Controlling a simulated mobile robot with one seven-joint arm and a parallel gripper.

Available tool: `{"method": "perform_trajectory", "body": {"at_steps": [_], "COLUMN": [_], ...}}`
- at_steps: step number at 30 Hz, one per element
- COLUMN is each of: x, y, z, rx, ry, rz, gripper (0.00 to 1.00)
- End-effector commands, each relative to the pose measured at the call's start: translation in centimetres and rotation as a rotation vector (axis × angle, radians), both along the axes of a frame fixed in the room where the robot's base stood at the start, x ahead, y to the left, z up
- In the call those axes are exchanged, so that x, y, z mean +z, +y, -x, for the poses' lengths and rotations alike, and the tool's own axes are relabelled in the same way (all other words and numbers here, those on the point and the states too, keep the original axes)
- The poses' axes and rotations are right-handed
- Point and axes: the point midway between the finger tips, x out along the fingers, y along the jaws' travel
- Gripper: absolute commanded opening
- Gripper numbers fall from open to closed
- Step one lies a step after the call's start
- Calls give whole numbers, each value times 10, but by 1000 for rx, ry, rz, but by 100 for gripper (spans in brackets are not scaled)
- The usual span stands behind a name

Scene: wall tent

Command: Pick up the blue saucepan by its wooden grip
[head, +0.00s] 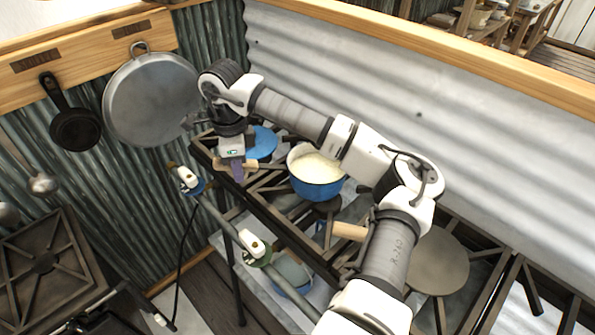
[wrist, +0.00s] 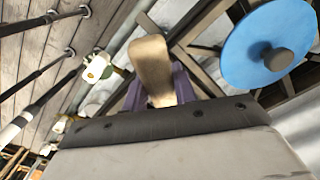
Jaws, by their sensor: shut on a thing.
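The blue saucepan (head: 262,143) is at the far left end of the stove, partly hidden behind my gripper. Its round blue top with a dark knob (wrist: 268,50) shows at the right in the wrist view. My gripper (head: 237,171) points down beside it, with purple fingers on both sides of a pale wooden grip (wrist: 152,65). The fingers are shut on this grip, which also shows in the head view (head: 222,164). The join between grip and pan is hidden. I cannot tell whether the pan touches the stove grate.
A blue pot (head: 318,187) with pale contents stands close to the right on the stove (head: 262,196). Another wooden handle (head: 350,231) lies nearer. A large round pan (head: 152,100) and a black skillet (head: 75,128) hang on the corrugated wall at the left. Gas valves (head: 187,178) line the stove's front.

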Motion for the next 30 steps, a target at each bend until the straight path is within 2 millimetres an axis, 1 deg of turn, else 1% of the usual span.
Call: {"method": "perform_trajectory", "body": {"at_steps": [1, 2, 3, 11, 17, 23, 30], "x": [0, 0, 2, 2, 6, 18, 42], "y": [0, 0, 0, 0, 0, -1, 0], "z": [0, 0, 0, 0, -1, -1, -1], "rx": [0, 0, -1, 0, -1, -2, -2], "ry": [0, 0, -2, -2, -3, -3, -6], "rz": [0, 0, 2, 1, 1, 1, 2], "gripper": [4, 0, 0, 0, 0, 0, 0]}}
